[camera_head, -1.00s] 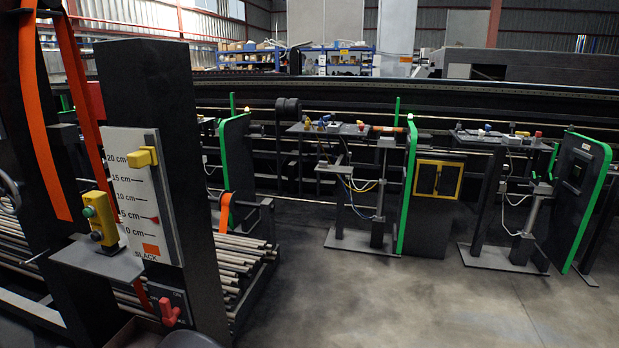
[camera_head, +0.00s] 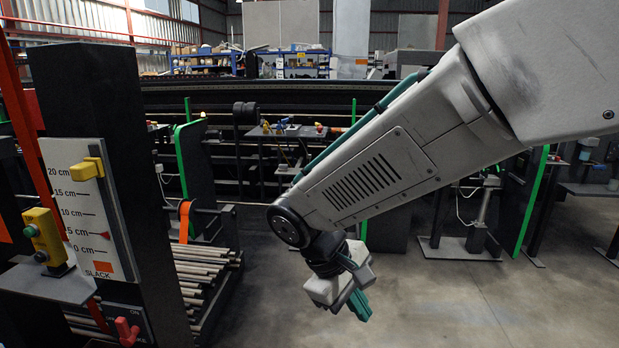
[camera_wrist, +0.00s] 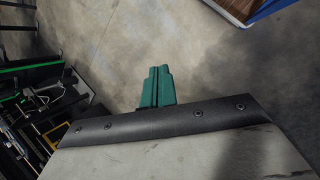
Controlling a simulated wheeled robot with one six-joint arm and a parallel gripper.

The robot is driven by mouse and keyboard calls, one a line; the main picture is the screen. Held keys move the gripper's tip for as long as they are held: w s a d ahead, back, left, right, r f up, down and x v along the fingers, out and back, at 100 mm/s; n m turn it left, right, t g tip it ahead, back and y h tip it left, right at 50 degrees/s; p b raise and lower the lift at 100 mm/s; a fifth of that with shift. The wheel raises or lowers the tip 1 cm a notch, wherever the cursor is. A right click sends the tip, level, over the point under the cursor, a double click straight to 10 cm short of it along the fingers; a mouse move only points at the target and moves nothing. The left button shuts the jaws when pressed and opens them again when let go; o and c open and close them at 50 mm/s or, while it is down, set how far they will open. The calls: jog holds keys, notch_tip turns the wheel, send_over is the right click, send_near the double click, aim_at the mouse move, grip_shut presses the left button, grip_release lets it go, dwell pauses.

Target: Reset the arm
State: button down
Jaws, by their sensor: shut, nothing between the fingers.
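My gripper (camera_head: 358,304) hangs at the end of my white arm near the middle of the head view, pointing down and to the right over open floor. Its green fingers are together with nothing between them. The fingers also show in the wrist view (camera_wrist: 157,86), closed against each other over bare concrete. No object touches them.
At left stands a dark post with a slack scale (camera_head: 88,205), a yellow slider (camera_head: 87,169), a yellow button box (camera_head: 43,236) and a red switch (camera_head: 127,331). Rollers (camera_head: 200,275) lie beside it. Green-edged stands line the back. The concrete floor (camera_head: 440,310) is clear.

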jog(key=s+d+r+m+y, duration=0.2)
jog(key=s+d+r+m, duration=0.2)
jog(key=s+d, duration=0.4)
jog(key=s+d+r+m+t+y, duration=0.1)
jog(key=s+d+r+m+y, duration=0.2)
jog(key=s+d, duration=0.5)
jog(key=shift+s+d+r+m+y, duration=0.35)
jog(key=shift+d+r+m, duration=0.1)
jog(key=shift+d+m, duration=0.6)
